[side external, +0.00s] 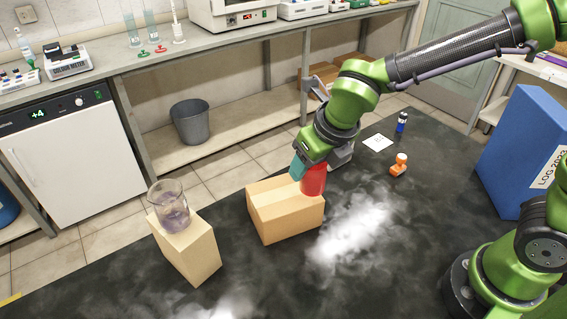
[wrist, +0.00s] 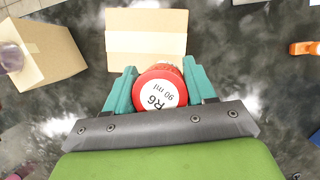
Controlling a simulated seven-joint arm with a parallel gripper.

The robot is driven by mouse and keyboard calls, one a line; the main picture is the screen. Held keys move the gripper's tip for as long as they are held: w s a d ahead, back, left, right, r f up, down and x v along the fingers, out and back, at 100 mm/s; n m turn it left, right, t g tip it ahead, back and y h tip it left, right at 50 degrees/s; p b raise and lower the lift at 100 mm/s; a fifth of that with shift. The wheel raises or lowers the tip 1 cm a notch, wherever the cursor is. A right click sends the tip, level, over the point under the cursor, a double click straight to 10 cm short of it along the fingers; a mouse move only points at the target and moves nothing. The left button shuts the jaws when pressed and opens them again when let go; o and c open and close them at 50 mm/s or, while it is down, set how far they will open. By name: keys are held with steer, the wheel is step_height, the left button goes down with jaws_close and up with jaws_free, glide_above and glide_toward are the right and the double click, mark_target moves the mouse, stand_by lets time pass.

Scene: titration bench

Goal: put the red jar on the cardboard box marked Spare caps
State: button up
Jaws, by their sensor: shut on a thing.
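The red jar (side external: 313,180) is held in my gripper (side external: 306,172), at the right end of a cardboard box (side external: 288,215) in the side view. In the wrist view the jar (wrist: 160,88) shows its white lid label, "R6 90 ml", between the teal fingers of my gripper (wrist: 160,85). The cardboard box (wrist: 146,40) lies just beyond the jar there. I cannot tell whether the jar touches the box. No marking is readable on this box or on the taller box (side external: 190,252) to its left.
A glass beaker with purplish liquid (side external: 172,212) stands on the taller box. A blue binder (side external: 525,150) stands at the right. White haze covers parts of the dark table.

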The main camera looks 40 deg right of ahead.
steer(key=shift+w+a+f, duration=0.45)
steer(key=shift+w+f, duration=0.25)
steer(key=shift+w, duration=0.25)
steer(key=shift+w+a+f, duration=0.4)
steer(key=shift+w+f, duration=0.25)
steer(key=shift+w, duration=0.3)
steer(key=shift+w+a+f, duration=0.45)
steer(key=shift+w+f, duration=0.25)
steer(key=shift+w, duration=0.25)
steer(key=o, duration=1.1)
steer(key=shift+f, duration=0.15)
